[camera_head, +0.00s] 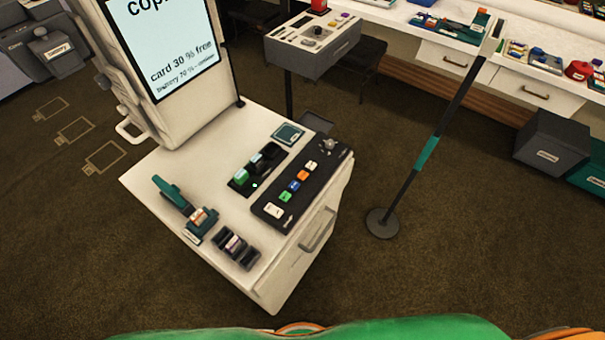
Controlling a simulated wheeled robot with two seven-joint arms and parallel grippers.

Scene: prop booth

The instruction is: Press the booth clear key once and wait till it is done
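A white booth cabinet (150,178) stands in the middle of the view. On its top is a dark key panel (268,209) with a row of small keys: white (274,211), green (285,196), blue (294,186), orange (302,177) and others, with a grey knob (329,144) at the far end. The key labels are too small to read, so I cannot tell which is the clear key. An upright screen (165,40) behind reads "card 30 % free"; its top line is cut off and a smaller line below is hard to read. Neither gripper is in view.
A black tray with green and dark items (254,168), a teal pad (288,134), a teal device (199,222) and a black holder (235,248) share the cabinet top. A post on a round base (382,223) stands at right. Brown floor (420,270) is clear in front.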

